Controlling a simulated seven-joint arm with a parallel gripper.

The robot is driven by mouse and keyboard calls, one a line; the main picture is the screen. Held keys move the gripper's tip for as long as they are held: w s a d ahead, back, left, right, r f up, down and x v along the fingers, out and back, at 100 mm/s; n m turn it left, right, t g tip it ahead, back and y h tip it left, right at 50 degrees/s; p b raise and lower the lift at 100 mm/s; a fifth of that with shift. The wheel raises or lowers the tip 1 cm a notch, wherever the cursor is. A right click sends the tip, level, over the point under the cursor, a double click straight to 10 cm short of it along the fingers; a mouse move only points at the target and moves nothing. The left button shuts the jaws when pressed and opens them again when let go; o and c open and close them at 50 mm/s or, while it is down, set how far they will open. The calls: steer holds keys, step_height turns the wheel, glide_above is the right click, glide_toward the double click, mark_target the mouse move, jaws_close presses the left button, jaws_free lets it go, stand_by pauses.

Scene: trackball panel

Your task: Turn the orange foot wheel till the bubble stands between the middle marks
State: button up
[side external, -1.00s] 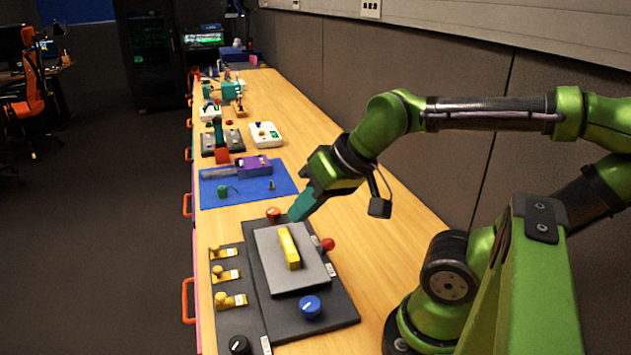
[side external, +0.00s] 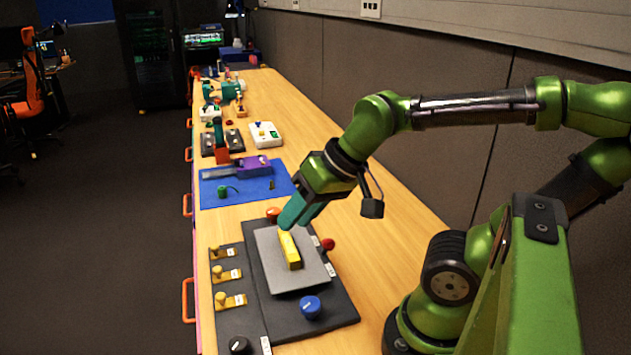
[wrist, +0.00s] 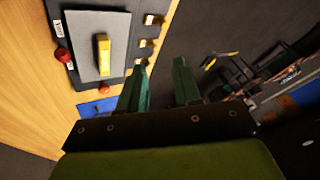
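The orange foot wheel (side external: 273,212) is at the far edge of the dark base, partly hidden by my gripper in the side view. In the wrist view the orange wheel (wrist: 105,88) lies left of the fingers. The yellow level (side external: 289,249) sits on the grey plate (side external: 301,277); its bubble and marks are too small to make out. My gripper (side external: 287,222) has teal fingers pointing down beside the wheel, near the level's far end. In the wrist view my gripper (wrist: 160,63) is open, with nothing between its fingers.
A red knob (side external: 328,244) and a blue knob (side external: 310,307) stand around the plate. Several yellow pieces (side external: 228,274) line the strip at left. A blue mat (side external: 275,187) with a purple device (side external: 254,167) lies beyond. Bare wood (side external: 380,245) is at right.

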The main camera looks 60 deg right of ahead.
steer(key=o, duration=0.6)
steer(key=w+d+f, duration=0.1)
steer(key=w, duration=0.1)
steer(key=w+d+m+g, duration=0.1)
steer(key=w, duration=0.2)
steer(key=w+d+f+g, duration=0.1)
steer(key=w+d, duration=0.1)
steer(key=shift+w+f+m+h, duration=0.25)
steer(key=shift+f+m+h, duration=0.05)
steer(key=shift+m+h, duration=0.1)
steer(key=m+g+h, duration=0.2)
steer(key=m+h, duration=0.3)
steer(key=m, duration=0.1)
glide_toward(274, 210)
steer(key=x, duration=0.8)
steer(key=shift+w+f, duration=0.1)
steer(key=shift+f, duration=0.2)
steer(key=c, duration=1)
